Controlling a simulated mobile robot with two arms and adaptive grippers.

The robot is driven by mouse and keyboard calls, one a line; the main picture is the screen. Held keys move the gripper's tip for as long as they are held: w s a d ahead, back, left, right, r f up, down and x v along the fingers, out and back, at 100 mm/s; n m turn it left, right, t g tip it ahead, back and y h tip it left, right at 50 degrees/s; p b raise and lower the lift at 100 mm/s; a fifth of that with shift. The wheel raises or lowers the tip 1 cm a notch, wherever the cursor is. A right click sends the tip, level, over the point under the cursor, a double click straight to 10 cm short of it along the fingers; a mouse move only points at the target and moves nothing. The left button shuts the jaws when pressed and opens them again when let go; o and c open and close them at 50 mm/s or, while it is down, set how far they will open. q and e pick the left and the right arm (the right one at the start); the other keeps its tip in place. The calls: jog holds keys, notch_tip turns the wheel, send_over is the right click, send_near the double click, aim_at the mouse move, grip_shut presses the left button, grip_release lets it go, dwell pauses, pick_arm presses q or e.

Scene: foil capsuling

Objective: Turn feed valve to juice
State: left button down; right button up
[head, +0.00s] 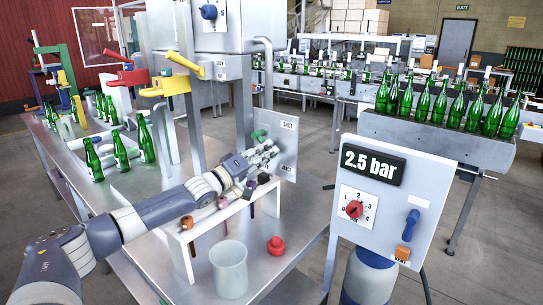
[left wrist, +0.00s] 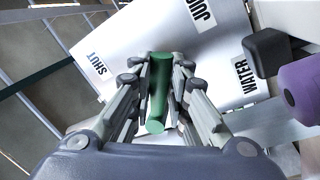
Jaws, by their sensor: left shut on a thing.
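The feed valve's green handle (left wrist: 158,92) is between the fingers of my left gripper (left wrist: 157,108) in the left wrist view. My left gripper (head: 264,152) is shut on it in front of the white valve panel (head: 286,151). The panel shows in the left wrist view (left wrist: 130,38) with the labels SHUT (left wrist: 100,68) at left, JUICE (left wrist: 203,12) at top, partly cut off, and WATER (left wrist: 250,76) at right. The fingers hide part of the handle, and I cannot tell which label it points to. My right gripper is not in view.
A white rack (head: 214,219) with several hanging tools stands just below my left forearm. A clear beaker (head: 229,272) and a red knob-like piece (head: 276,245) are on the steel table. Green bottles (head: 146,140) stand at left. A 2.5 bar gauge panel (head: 390,190) stands at right.

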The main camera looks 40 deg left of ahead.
pick_arm(q)
jog(key=shift+a+f+m+p, duration=0.1)
jog(key=shift+a+m+p, duration=0.25)
jog(key=shift+m, duration=0.35)
jog(key=shift+f+m+h+p, duration=0.3)
jog(key=shift+m+p, duration=0.05)
jog(key=shift+m, duration=0.25)
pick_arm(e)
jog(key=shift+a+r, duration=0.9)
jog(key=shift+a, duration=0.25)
pick_arm(q)
jog(key=shift+a, duration=0.1)
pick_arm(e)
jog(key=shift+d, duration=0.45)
pick_arm(q)
jog(key=c, duration=1.5)
grip_release()
jog(key=shift+w, duration=0.1)
jog(key=shift+c, duration=0.2)
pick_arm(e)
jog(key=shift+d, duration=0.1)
